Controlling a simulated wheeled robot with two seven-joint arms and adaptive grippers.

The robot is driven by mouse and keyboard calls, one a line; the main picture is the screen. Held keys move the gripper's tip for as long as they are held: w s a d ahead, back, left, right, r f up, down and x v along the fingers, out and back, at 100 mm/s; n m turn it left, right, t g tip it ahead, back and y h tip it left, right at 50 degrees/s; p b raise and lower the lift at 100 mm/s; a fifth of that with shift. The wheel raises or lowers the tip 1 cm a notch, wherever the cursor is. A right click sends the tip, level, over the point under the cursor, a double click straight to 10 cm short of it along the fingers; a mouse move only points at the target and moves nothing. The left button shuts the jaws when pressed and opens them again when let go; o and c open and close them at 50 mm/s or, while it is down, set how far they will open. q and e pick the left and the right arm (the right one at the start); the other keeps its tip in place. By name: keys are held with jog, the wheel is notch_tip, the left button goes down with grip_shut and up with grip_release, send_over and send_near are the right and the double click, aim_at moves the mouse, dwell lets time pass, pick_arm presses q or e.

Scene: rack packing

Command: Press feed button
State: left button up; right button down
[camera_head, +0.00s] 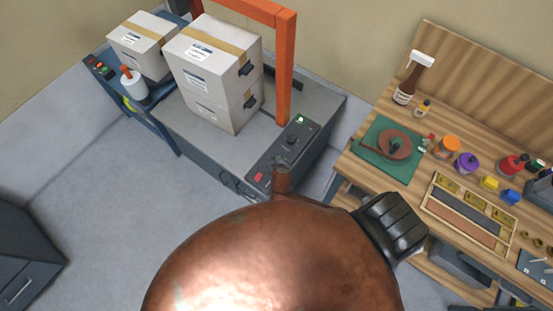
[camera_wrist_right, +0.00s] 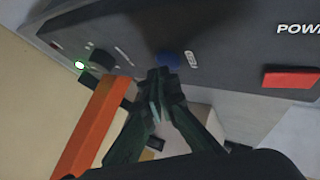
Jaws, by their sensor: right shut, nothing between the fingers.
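A dark control panel (camera_head: 283,147) is on the front corner of the grey machine. It bears a lit green button (camera_head: 299,119), a black knob (camera_head: 291,139) and a red button (camera_head: 258,177). The right wrist view shows a blue button (camera_wrist_right: 168,59) between the knob and a red button (camera_wrist_right: 291,78) beside "POW" lettering. My right gripper (camera_wrist_right: 161,73) is shut and empty, its tips at the blue button's edge; I cannot tell whether they touch. A large copper-coloured rounded shape (camera_head: 270,250) fills the head view's foreground and hides much of that gripper. My left gripper is not in view.
White boxes (camera_head: 208,72) are stacked on the machine beneath an orange frame (camera_head: 285,70). Another box (camera_head: 143,45) and a white bottle (camera_head: 133,84) stand at the left. A wooden bench (camera_head: 345,165) with bottles and trays is at the right.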

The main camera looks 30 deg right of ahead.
jog(key=shift+f+b, duration=0.35)
jog(key=shift+f, duration=0.15)
dwell(0.3)
jog(key=shift+r, duration=0.1)
jog(key=shift+r+p, duration=0.8)
jog(key=shift+p, duration=0.1)
notch_tip(320, 180, up, 5)
jog(key=p, duration=0.5)
jog(key=shift+r, duration=0.1)
jog(key=shift+s, duration=0.1)
dwell(0.7)
